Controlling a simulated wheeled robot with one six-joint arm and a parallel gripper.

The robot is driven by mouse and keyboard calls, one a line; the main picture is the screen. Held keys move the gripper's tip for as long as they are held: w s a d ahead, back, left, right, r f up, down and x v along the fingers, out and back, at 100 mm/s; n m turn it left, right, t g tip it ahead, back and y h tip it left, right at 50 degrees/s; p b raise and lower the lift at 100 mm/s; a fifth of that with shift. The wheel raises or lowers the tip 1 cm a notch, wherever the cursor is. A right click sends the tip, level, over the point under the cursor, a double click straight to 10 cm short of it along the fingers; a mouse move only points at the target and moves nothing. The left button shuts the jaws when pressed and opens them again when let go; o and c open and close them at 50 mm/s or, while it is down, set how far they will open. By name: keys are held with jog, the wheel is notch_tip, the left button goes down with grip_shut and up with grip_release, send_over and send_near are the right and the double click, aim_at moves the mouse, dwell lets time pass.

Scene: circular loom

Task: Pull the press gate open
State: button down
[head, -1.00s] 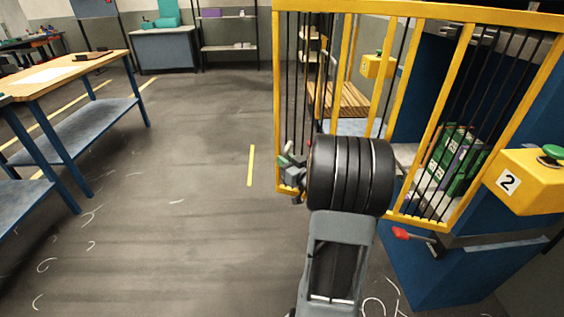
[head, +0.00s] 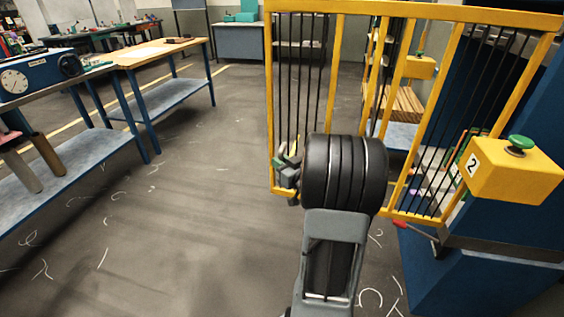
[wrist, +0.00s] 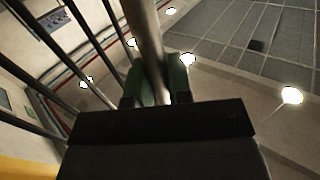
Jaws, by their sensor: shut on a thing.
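The press gate (head: 335,70) is a yellow frame with thin dark vertical bars, on the right of the head view. It stands angled out from the blue press body (head: 440,265), with its left edge out over the floor. My gripper (head: 287,165) is at the lower left of the gate, partly hidden by my dark wrist. In the wrist view my gripper (wrist: 156,85) has its green-padded fingers shut on an upright round metal bar (wrist: 147,40), which appears to be the gate's handle. Several thinner gate bars (wrist: 75,40) run to the left of it.
A yellow box with a green button (head: 515,170) and the number 2 sits at right, close to the gate's right edge. Blue-legged benches (head: 150,75) stand at left. The floor (head: 190,220) between benches and gate is open, with pale curled scraps.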

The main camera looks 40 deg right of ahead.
jog(key=c, duration=1.1)
grip_release()
jog(key=shift+d, duration=0.1)
jog(key=shift+o, duration=0.2)
jog(key=s+p, duration=0.1)
jog(key=s, duration=1.2)
jog(key=shift+s, duration=0.35)
